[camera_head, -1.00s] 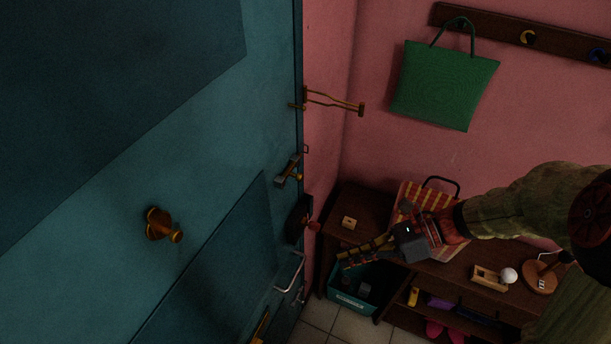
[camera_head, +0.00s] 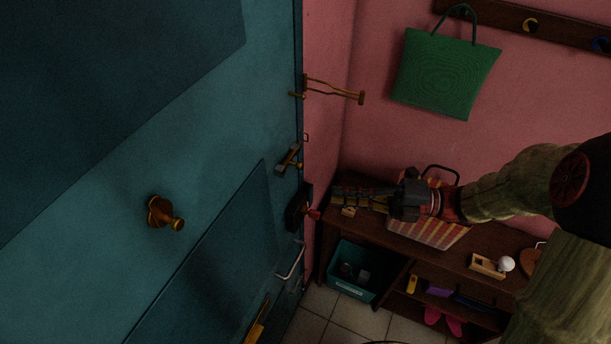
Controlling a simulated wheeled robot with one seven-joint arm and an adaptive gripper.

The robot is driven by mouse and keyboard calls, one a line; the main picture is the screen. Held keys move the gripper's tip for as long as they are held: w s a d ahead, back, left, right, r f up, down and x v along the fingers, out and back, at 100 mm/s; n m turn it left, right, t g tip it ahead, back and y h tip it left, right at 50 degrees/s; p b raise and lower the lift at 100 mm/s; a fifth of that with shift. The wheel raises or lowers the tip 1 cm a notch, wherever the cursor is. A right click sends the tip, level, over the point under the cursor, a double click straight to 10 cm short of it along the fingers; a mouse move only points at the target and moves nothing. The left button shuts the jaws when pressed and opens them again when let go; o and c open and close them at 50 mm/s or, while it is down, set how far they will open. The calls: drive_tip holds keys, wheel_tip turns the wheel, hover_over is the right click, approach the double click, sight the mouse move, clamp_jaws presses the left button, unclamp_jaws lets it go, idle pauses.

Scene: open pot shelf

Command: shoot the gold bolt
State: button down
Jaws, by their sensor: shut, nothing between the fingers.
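The teal door (camera_head: 225,130) fills the left side. Near its right edge is a small bolt-like fitting (camera_head: 288,159) with a greyish body and a gold-brown knob; at this size I cannot tell which way its bar sits. Above it a gold swing-arm guard (camera_head: 335,91) reaches out over the pink wall. Below it is a dark lock box (camera_head: 298,207) with a red knob. My gripper (camera_head: 336,197) is shut and empty, its fingers pointing left towards the door edge. It is right of the lock box and lower right of the bolt-like fitting, apparently touching neither.
A gold door knob (camera_head: 160,212) and a silver lever handle (camera_head: 291,262) stick out from the door. Below my arm is a dark wooden bench (camera_head: 375,235) with a striped bag (camera_head: 430,229) and a small wooden block (camera_head: 349,211). A teal bin (camera_head: 353,284) stands below.

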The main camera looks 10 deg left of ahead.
sight(302, 165)
drive_tip(key=shift+a, duration=0.1)
drive_tip(key=a, duration=1)
drive_tip(key=w, duration=0.1)
drive_tip(key=w+d, duration=0.1)
drive_tip(key=w+b, duration=0.1)
drive_tip(key=shift+w+d, duration=0.25)
drive_tip(key=shift+w, duration=0.15)
drive_tip(key=w+p, duration=0.1)
drive_tip(key=w+d+p, duration=0.1)
drive_tip(key=w, duration=0.1)
drive_tip(key=shift+w+d+r+p, duration=0.1)
drive_tip(key=shift+w+r+p, duration=0.1)
drive_tip(key=shift+p, duration=0.15)
drive_tip(key=shift+w+d+f, duration=0.2)
drive_tip(key=shift+w, duration=0.25)
drive_tip(key=shift+s+p, duration=0.1)
drive_tip(key=shift+p, duration=0.4)
